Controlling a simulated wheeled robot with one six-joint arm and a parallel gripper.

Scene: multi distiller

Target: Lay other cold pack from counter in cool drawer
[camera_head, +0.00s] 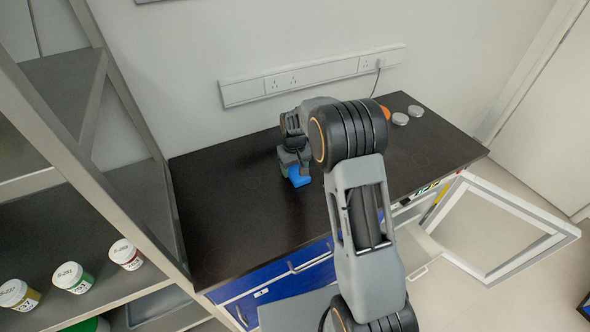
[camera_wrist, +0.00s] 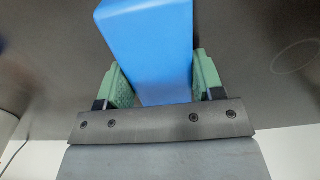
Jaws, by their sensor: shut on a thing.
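A blue cold pack (camera_wrist: 150,45) lies between the green pads of my gripper (camera_wrist: 165,88) in the wrist view. The jaws are shut on it. In the head view the blue pack (camera_head: 299,177) shows just below my gripper (camera_head: 293,165), over the dark counter (camera_head: 225,215). I cannot tell whether it touches the counter top. Blue-fronted drawers (camera_head: 275,272) are under the counter's front edge, partly hidden by my arm. An open drawer or door with a pale frame (camera_head: 505,205) stands out at the right. The cool drawer's inside is hidden.
Two round silvery lids (camera_head: 400,118) and an orange thing (camera_head: 385,112) sit at the counter's back right. A shelf rack (camera_head: 100,190) at the left holds several labelled jars (camera_head: 72,277). A socket strip (camera_head: 310,75) runs along the wall. The counter's left part is clear.

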